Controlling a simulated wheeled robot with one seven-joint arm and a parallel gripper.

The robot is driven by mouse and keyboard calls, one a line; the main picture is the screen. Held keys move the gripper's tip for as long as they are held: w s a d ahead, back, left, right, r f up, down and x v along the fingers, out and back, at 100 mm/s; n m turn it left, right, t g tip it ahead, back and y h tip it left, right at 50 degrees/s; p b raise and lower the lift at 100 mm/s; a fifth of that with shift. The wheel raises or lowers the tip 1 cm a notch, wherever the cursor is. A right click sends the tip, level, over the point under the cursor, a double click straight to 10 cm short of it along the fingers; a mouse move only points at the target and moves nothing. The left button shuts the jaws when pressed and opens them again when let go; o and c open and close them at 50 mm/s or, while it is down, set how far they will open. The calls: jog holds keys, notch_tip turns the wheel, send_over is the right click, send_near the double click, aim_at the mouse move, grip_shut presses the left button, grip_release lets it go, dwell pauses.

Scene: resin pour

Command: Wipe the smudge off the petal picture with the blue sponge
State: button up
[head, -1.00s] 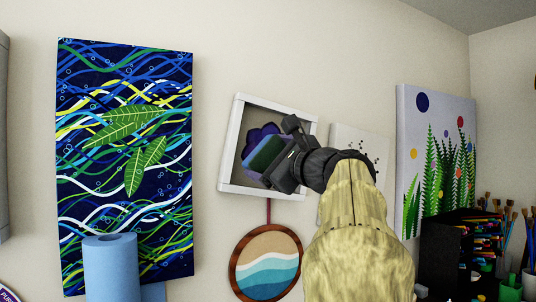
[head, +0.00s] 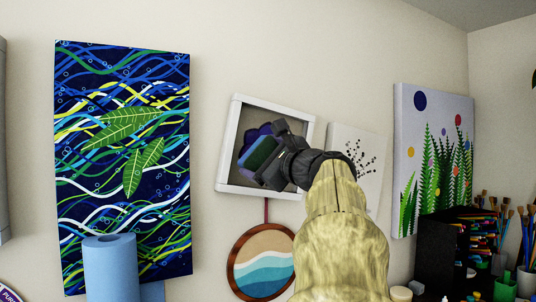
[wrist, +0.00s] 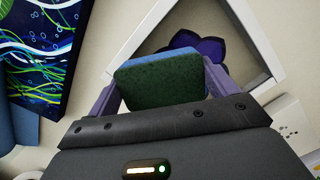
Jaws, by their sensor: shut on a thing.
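The petal picture (head: 226,150) hangs on the wall in a white frame, slightly tilted, with a dark purple flower on a grey-brown ground. Its frame (wrist: 255,40) and purple petals (wrist: 205,46) also show in the wrist view. My gripper (wrist: 161,84) is shut on the blue sponge (wrist: 160,78), which has a green face. In the head view, my gripper (head: 268,164) holds the sponge (head: 259,153) in front of the flower, covering part of it. I cannot tell whether the sponge touches the picture. No smudge can be made out.
A large wavy canvas with leaves (head: 90,180) hangs at left, above a blue paper roll (head: 110,265). A round wave plaque (head: 264,270) hangs just below the picture. A dotted canvas (head: 345,150) and a fern canvas (head: 410,130) are at right.

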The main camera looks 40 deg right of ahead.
aim_at(255, 156)
jog(key=shift+w+d, duration=0.25)
jog(key=shift+w, duration=0.95)
jog(key=shift+w+a, duration=0.15)
jog(key=shift+a, duration=0.05)
jog(key=shift+s, duration=0.3)
jog(key=shift+s+d, duration=0.1)
jog(key=shift+d, duration=0.25)
jog(key=shift+w+a, duration=0.1)
jog(key=shift+w, duration=0.1)
jog(key=shift+w+p, duration=0.3)
jog(key=shift+w, duration=0.5)
jog(key=shift+s+d+f, duration=0.15)
jog(key=shift+s+d, duration=0.1)
jog(key=shift+d, duration=0.4)
jog(key=shift+s+d+f, duration=0.1)
jog(key=shift+s+d, duration=0.2)
jog(key=shift+d, duration=0.35)
jog(key=shift+s+d+f, duration=0.15)
jog(key=shift+s+d, duration=0.1)
jog(key=shift+d, duration=0.5)
